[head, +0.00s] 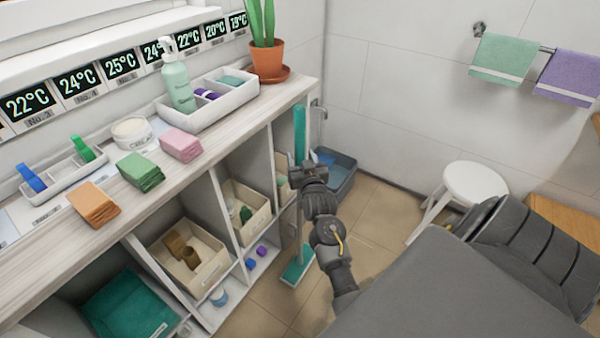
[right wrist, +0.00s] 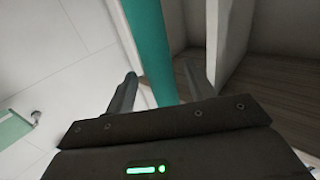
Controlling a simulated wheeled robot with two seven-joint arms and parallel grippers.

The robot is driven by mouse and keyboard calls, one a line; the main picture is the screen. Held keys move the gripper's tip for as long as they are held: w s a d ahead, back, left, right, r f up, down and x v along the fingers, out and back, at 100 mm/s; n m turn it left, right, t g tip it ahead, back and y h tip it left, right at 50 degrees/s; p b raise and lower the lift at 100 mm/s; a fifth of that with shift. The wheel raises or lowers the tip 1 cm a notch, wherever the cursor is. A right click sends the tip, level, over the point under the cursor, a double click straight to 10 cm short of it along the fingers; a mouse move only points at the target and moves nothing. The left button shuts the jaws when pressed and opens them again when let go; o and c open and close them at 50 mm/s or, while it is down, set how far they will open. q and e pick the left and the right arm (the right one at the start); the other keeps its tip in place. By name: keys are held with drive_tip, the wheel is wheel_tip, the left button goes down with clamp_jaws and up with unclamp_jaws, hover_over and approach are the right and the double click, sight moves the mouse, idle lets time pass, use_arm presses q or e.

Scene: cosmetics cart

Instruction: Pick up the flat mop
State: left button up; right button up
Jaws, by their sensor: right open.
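The flat mop stands upright at the right end of the cabinet. Its teal upper handle (head: 300,132) rises beside the end panel, and its flat teal head (head: 298,266) rests on the floor. My right gripper (head: 292,178) is at the handle, below the teal part as the head view shows it, and hides a piece of the shaft. In the right wrist view the teal handle (right wrist: 148,45) runs between the two open fingers of my right gripper (right wrist: 158,80). I cannot tell whether a finger touches it. My left gripper is not in view.
The cabinet (head: 205,160) stands close on the left, with bins in its compartments and bottles, cloths and trays on top. A blue-grey tub (head: 340,178) is on the floor behind the gripper. A white stool (head: 474,184) stands to the right. Tiled floor (head: 385,210) between is clear.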

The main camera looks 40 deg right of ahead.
drive_tip(key=x, duration=0.4)
drive_tip(key=shift+f, duration=0.1)
clamp_jaws()
